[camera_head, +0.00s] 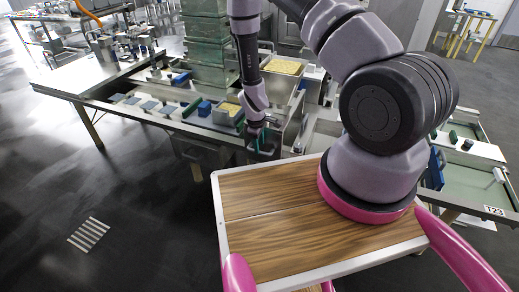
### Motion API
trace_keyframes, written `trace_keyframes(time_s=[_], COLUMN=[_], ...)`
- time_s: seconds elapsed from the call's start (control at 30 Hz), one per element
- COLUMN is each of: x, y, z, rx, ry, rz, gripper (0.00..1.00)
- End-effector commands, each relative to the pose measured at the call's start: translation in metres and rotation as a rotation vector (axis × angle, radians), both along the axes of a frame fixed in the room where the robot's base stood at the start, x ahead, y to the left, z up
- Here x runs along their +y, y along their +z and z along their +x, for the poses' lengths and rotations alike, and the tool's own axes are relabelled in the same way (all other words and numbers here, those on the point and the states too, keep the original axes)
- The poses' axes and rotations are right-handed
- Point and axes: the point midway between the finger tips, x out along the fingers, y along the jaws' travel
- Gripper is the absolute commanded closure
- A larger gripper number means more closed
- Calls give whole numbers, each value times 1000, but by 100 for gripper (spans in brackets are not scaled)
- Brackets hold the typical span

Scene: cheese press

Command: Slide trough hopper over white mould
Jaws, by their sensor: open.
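My gripper (263,141) is low at the bench's front edge, in the upper middle of the head view. It is small and dark here, and is open beside a grey metal trough hopper (293,118). A green part shows at the fingers; I cannot tell whether they touch it. A white mould (226,116) with pale yellow curd on top appears to sit just left of the gripper. My forearm hides part of the bench between them.
A stack of green translucent crates (207,50) stands behind the mould. A tray of yellow curd (284,66) lies behind the hopper. Blue and grey blocks (180,79) line the bench to the left. Another tray (475,165) is at right.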

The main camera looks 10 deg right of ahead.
Motion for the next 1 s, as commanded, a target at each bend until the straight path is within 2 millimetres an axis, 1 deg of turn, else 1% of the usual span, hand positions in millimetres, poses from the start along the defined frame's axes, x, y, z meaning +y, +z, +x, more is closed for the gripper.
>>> trace_keyframes(time_s=[0.03, 0.1, 0.2, 0.3, 0.57, 0.6, 0.7, 1.0], x=[-1, -2, -3, -3, -3, -3, -3, -3], y=[-8, -17, -25, -29, -29, -29, -29, -29], z=[0, 2, 4, 4, 4, 4, 4, 4], rx=[2, 1, 0, 0, 0, 0, 0, 0], ry=[-1, 0, -1, -1, 0, 0, 0, 0], rz=[1, 0, 0, 0, 0, 0, 0, 0], gripper=[50, 50, 50, 50, 50, 66, 100, 100])
